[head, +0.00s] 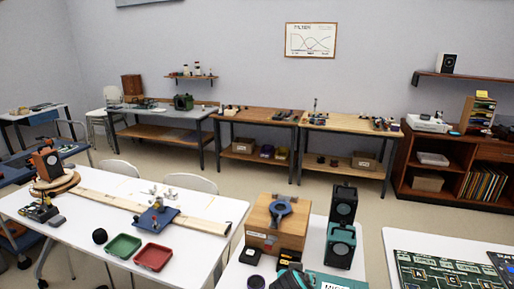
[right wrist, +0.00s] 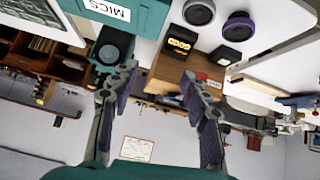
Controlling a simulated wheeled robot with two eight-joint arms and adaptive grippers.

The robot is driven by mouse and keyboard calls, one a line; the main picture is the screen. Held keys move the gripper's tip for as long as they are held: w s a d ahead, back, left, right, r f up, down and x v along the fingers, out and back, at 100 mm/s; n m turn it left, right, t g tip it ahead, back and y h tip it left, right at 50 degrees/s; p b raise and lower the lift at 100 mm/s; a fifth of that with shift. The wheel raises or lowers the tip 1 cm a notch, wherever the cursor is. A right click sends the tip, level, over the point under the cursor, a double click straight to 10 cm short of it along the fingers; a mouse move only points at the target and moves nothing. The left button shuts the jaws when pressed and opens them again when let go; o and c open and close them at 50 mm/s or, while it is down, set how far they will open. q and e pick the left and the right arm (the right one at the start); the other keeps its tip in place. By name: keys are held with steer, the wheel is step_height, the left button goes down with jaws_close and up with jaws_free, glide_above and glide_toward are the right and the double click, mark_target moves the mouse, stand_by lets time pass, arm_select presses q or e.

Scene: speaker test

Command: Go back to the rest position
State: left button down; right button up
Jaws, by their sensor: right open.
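My right gripper (right wrist: 158,76) shows in the right wrist view with its two grey and purple fingers spread apart and nothing held between them. Beyond the fingers is a wooden box (right wrist: 172,72), which appears apart from them. My left gripper is in neither view.
Black and teal speakers (head: 341,238) stand right of the box. A teal MICS box (right wrist: 118,18) is close by. The left table holds a green tray (head: 123,246) and a red tray (head: 154,257). Open floor (head: 400,212) lies before the back benches.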

steer(key=s+d+n+y, duration=0.1)
steer(key=s+d, duration=0.2)
steer(key=s, duration=0.6)
steer(key=s+d+f+n+g+y, duration=0.1)
steer(key=s+d, duration=0.1)
steer(key=s, duration=0.7)
steer(key=shift+d+g+y, duration=0.3)
steer(key=shift+d+y, duration=0.1)
steer(key=shift+f, duration=0.1)
